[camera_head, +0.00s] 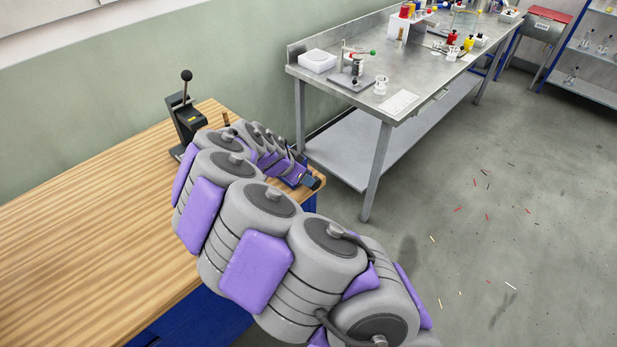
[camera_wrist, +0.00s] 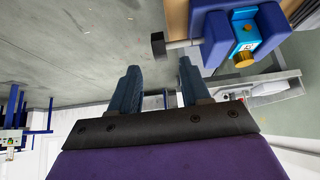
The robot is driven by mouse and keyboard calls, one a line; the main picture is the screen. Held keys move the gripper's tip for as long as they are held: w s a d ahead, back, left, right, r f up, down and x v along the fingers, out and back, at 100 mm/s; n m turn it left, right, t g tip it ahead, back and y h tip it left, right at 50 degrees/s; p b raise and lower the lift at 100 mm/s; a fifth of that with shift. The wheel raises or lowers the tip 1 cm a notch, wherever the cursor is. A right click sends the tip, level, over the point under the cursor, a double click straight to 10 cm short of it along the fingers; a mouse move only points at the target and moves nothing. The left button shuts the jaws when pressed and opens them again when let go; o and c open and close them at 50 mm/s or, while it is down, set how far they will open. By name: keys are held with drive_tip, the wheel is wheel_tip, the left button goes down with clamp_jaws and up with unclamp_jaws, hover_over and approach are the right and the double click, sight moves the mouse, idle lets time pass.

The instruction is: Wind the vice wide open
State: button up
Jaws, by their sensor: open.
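The blue vice (camera_wrist: 217,45) stands at the edge of the wooden bench, seen in the upper right of the wrist view. A grey spindle (camera_wrist: 183,44) sticks out of it to the left and ends in a dark block (camera_wrist: 157,44). My gripper (camera_wrist: 159,64) is open and empty, its two blue-grey fingers apart. The dark block shows just beyond the fingertips, between them in the picture; I see no contact. In the head view the vice (camera_head: 297,177) is at the bench's right corner, partly hidden by my arm, and my gripper is not clearly visible.
The wooden bench (camera_head: 75,230) is mostly bare, with a black lever press (camera_head: 186,121) at its back. A steel table (camera_head: 420,75) with small equipment stands beyond. The concrete floor (camera_head: 500,240) to the right is open, with small scattered scraps.

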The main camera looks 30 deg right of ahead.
drive_tip(key=p+v, duration=0.1)
drive_tip(key=v, duration=0.8)
drive_tip(key=shift+w+a, duration=0.1)
drive_tip(key=shift+a, duration=0.05)
